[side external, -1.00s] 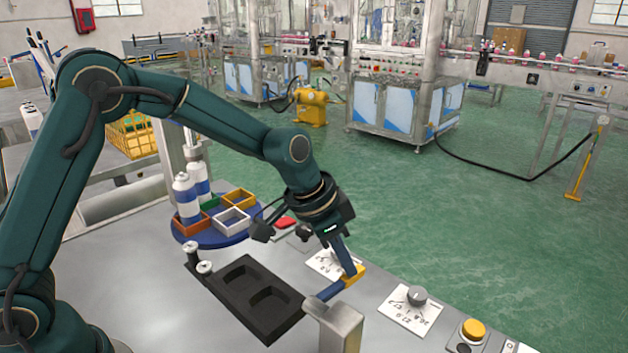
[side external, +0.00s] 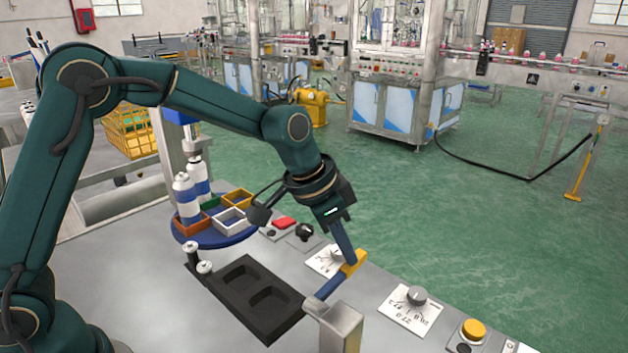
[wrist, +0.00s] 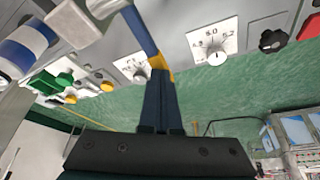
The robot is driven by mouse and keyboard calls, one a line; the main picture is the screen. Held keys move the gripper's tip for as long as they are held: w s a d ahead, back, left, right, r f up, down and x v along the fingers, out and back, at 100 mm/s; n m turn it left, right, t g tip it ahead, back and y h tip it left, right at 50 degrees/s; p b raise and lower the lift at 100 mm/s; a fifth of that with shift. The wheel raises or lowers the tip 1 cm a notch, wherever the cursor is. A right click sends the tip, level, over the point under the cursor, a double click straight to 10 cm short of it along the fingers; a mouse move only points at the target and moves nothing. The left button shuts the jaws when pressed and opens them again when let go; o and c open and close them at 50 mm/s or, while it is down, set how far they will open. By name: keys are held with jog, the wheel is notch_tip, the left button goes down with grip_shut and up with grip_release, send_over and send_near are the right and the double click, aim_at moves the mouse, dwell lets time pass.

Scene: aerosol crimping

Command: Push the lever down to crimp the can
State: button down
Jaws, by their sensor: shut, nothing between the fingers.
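The lever is a blue bar (side external: 330,287) with a yellow end (side external: 354,263), mounted on a grey metal post (side external: 340,322). It slants up from the post towards the right. My gripper (side external: 350,258) is shut and empty, its fingertips at the yellow end. In the wrist view the shut fingers (wrist: 161,80) overlap the yellow end (wrist: 158,63); whether they touch it is unclear. A white and blue can (side external: 199,178) stands under a metal press head (side external: 192,142). A second can (side external: 187,200) stands in front of it.
A black tray (side external: 265,333) lies left of the lever. Dial plates (side external: 408,310) and a yellow button (side external: 473,328) sit to the right along the panel edge.

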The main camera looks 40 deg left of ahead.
aim_at(346, 263)
notch_tip(346, 263, up, 12)
dwell(1.3)
jog(key=shift+f, duration=0.1)
jog(key=s+a+r+n+t, duration=0.2)
jog(key=s+a+r, duration=0.3)
jog(key=s, duration=0.5)
jog(key=s+a+f+n+y, duration=0.2)
jog(key=s+a+f+n, duration=0.2)
jog(key=s+f, duration=0.6)
jog(key=shift+s+f, duration=0.4)
jog(key=shift+s, duration=0.05)
